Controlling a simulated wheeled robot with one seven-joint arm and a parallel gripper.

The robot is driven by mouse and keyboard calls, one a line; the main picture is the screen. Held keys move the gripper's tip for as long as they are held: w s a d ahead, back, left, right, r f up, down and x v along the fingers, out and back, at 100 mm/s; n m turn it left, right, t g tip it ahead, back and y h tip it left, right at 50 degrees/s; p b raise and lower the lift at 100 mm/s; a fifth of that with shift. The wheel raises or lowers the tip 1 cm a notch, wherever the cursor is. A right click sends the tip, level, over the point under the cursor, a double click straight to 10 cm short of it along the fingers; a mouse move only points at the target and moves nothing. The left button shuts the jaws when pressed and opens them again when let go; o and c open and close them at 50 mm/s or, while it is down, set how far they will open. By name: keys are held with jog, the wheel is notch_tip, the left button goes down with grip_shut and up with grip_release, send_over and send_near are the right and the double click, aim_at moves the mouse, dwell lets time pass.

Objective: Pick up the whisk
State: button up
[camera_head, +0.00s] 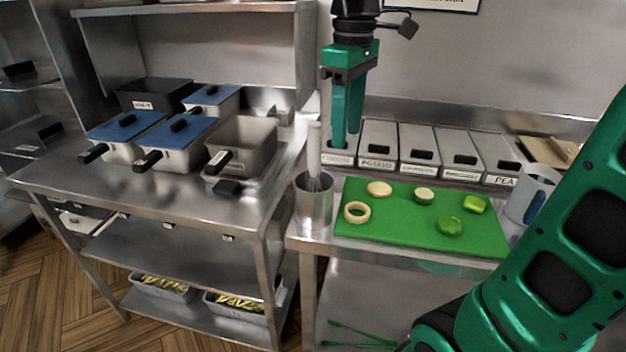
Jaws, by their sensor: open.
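The whisk (314,150) stands upright in a metal cylinder (314,205) at the left end of the right-hand counter. Its pale handle points up and its wires sit partly inside the cylinder. My gripper (347,138) is green and points down, to the right of the whisk handle and a little apart from it in the picture. Its fingers are seen nearly edge-on, and nothing shows between them. The lower wires of the whisk are hidden by the cylinder.
A green cutting board (390,235) with several food slices lies right of the cylinder. Labelled metal bins (420,150) line the back. A white jug (533,192) stands at the right.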

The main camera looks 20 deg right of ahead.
aim_at(314, 173)
jog(key=w+a+r+n, duration=0.2)
jog(key=a, duration=0.1)
jog(key=w+a+r+n, duration=0.1)
jog(key=a, duration=0.1)
jog(key=shift+r, duration=0.15)
jog(key=shift+w+a+f+n, duration=0.1)
jog(key=shift+f+n, duration=0.1)
jog(key=shift+n, duration=0.2)
notch_tip(314, 173, down, 10)
jog(key=shift+f, duration=0.1)
jog(key=shift+c, duration=0.3)
grip_shut()
